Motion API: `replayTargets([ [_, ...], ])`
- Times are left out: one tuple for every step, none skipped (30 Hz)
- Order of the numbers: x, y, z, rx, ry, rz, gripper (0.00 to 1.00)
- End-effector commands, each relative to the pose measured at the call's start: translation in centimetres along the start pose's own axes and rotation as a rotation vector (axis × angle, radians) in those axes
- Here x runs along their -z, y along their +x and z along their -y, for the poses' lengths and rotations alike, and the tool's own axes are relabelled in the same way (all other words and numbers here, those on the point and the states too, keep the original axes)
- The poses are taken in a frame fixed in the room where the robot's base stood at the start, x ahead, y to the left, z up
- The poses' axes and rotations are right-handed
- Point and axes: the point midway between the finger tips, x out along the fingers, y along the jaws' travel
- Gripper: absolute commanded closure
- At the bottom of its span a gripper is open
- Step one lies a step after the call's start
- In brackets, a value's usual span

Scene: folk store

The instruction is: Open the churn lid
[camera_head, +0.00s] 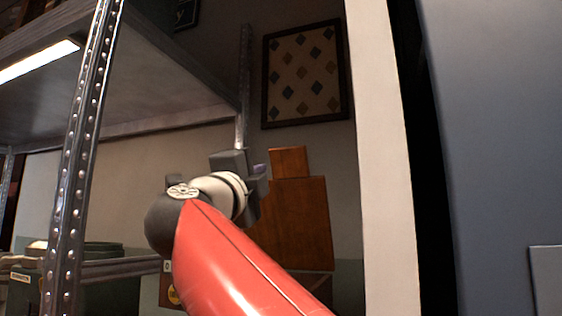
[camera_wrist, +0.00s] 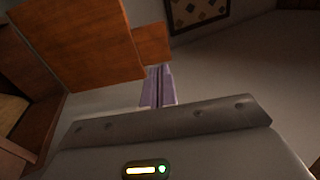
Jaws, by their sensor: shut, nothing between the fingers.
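The churn lid (camera_head: 300,225) is a brown wooden panel with a narrower tab at its top. In the head view it stands roughly upright behind my gripper (camera_head: 260,170). In the wrist view the lid (camera_wrist: 78,50) is tilted up at upper left, its tab pointing right. The churn body (camera_wrist: 35,135) shows at the left edge, with a paler area that looks like its inside. My gripper's purple fingers (camera_wrist: 157,85) are together and empty, their tips close to the tab's lower edge. I cannot tell whether they touch it.
A metal shelf rack (camera_head: 75,150) stands at left, its post close to my arm. A green bin (camera_head: 105,290) is low behind it. A pale post (camera_head: 385,160) stands at right. A framed diamond-pattern panel (camera_head: 305,72) hangs on the back wall.

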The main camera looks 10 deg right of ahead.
Motion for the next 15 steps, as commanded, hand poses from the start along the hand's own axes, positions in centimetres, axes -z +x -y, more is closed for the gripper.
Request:
replayTargets([
  [0.0,1.1,0.1,0.0,-0.003,-0.002,1.0],
  [0.0,1.7,0.2,0.001,-0.004,-0.003,1.0],
  [0.0,2.5,0.2,0.001,-0.004,-0.004,1.0],
  [0.0,3.2,0.2,0.001,-0.004,-0.004,1.0],
  [0.0,3.9,0.2,0.001,-0.004,-0.003,1.0],
  [0.0,4.8,0.3,0.002,-0.004,-0.004,1.0],
  [0.0,5.5,0.2,0.001,-0.004,-0.003,1.0],
  [0.0,6.1,0.3,0.002,-0.003,-0.003,1.0],
  [0.0,7.0,0.3,0.002,-0.004,-0.003,1.0],
  [0.0,7.6,0.3,0.001,-0.005,-0.003,1.0],
  [0.0,8.2,0.3,0.002,-0.004,-0.004,1.0],
  [0.0,8.9,0.3,0.003,-0.005,-0.002,1.0],
  [0.0,9.4,0.3,0.002,-0.003,-0.003,1.0],
  [0.0,9.9,0.3,0.002,-0.003,-0.002,1.0],
  [0.0,10.5,0.3,0.003,-0.004,-0.002,1.0],
])
